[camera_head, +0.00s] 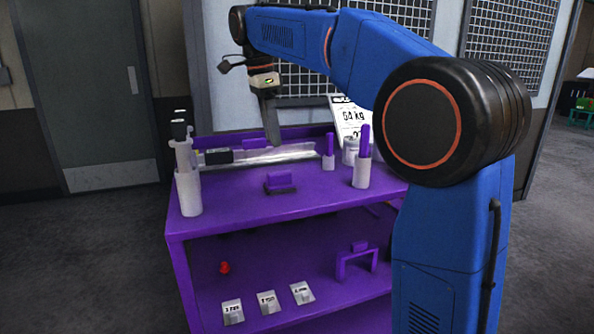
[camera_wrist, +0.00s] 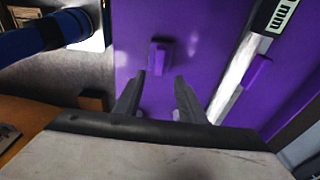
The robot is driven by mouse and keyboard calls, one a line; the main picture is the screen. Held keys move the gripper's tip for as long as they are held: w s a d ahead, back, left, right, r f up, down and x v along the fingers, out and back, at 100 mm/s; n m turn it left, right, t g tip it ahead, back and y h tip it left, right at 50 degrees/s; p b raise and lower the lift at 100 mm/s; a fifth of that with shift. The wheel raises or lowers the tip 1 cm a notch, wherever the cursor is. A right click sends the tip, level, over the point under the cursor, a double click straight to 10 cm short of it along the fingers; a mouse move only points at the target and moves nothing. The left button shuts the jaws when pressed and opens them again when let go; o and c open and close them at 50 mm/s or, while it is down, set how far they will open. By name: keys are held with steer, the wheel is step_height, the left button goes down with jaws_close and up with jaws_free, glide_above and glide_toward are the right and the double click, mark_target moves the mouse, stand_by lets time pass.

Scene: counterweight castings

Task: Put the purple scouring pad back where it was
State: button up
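A small purple block (camera_head: 280,180) on a dark base stands on the purple bench top (camera_head: 235,205), near its middle; it may be the scouring pad, but I cannot tell for sure. It also shows in the wrist view (camera_wrist: 160,56), just ahead of the gap between my fingers. A second purple block (camera_head: 255,143) sits by the pale metal bar at the back of the bench, also in the wrist view (camera_wrist: 258,71). My gripper (camera_wrist: 160,82) is open and empty, with its fingers apart. In the head view my gripper (camera_head: 272,143) points down above the bench's rear part.
A white holder (camera_head: 188,192) stands at the bench's left. White cylinders with purple tops (camera_head: 361,172) and a sign (camera_head: 350,118) stand at the right. The lower shelf holds a red knob (camera_head: 225,267), a purple bracket (camera_head: 356,262) and several labelled plates. The bench's front top is clear.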

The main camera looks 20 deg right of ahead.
steer(key=s+d+f+n+t+y, duration=0.1)
steer(key=s+d+f+n, duration=0.3)
steer(key=s, duration=0.5)
steer(key=s+d+f+n+t, duration=0.1)
steer(key=s+d+f+n, duration=0.1)
steer(key=s+f+n, duration=0.5)
steer(key=s+d+f+n+t, duration=0.2)
steer(key=s+f+n, duration=0.5)
steer(key=s+f, duration=1)
steer(key=shift+s+d+f+t+y, duration=0.25)
steer(key=shift+d+f+t+y, duration=0.1)
steer(key=shift+f+t+y, duration=0.05)
